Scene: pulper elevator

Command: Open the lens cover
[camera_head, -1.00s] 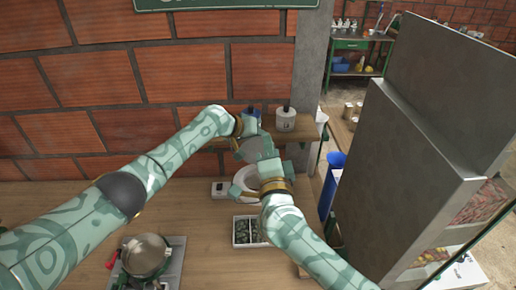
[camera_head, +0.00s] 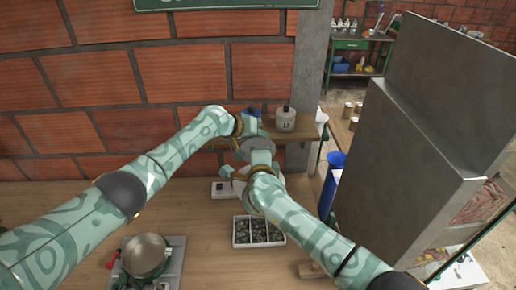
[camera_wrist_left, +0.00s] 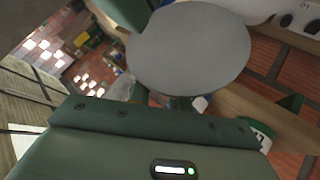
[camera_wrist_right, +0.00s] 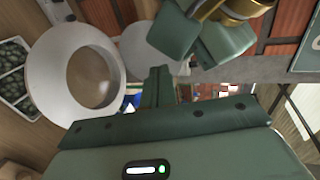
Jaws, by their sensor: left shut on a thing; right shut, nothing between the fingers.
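The lens cover, a flat grey disc (camera_head: 262,142), is beside my left gripper (camera_head: 247,128) in the head view. It also shows large in the left wrist view (camera_wrist_left: 190,50). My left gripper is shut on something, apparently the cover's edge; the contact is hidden. In the right wrist view the cover (camera_wrist_right: 150,48) is swung aside from the white lens ring (camera_wrist_right: 43,82), whose clear lens (camera_wrist_right: 92,77) is uncovered. My right gripper (camera_wrist_right: 160,80) is shut and empty close to the cover and ring. In the head view the right arm hides most of the ring.
A white tray (camera_head: 235,242) of dark pieces stands below the ring. A pot (camera_head: 146,256) stands on a scale-like base at the left. A wooden shelf (camera_head: 300,130) holds a grey canister (camera_head: 286,119). A tall grey cabinet (camera_head: 400,150) is at the right. The table's middle left is clear.

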